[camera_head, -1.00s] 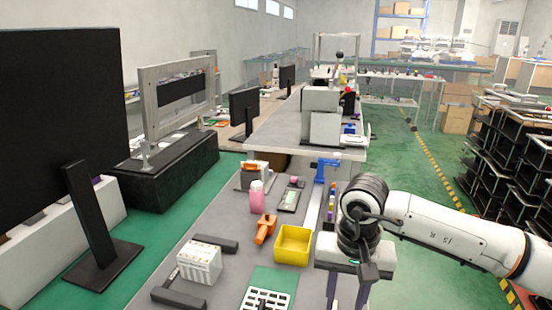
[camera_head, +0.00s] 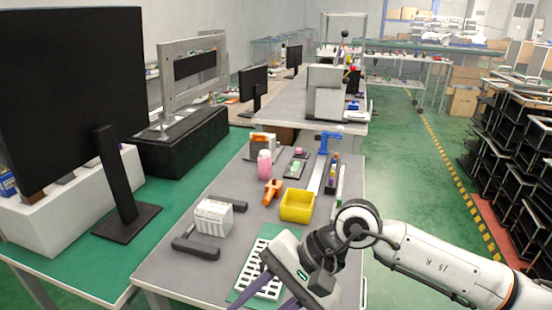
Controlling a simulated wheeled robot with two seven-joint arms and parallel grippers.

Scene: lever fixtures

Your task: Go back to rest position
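My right gripper (camera_head: 268,300) hangs over the near end of the grey workbench (camera_head: 180,260), by the green board. Its purple fingers stand apart with nothing seen between them, and their tips are cut off by the bottom edge. My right arm comes in from the lower right. My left gripper is not in view.
On the workbench are a yellow bin (camera_head: 297,205), an orange tool (camera_head: 271,191), a pink bottle (camera_head: 264,163), a white block (camera_head: 213,217), a blue clamp (camera_head: 328,140) and a white grid (camera_head: 258,270). A large monitor (camera_head: 70,110) stands left.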

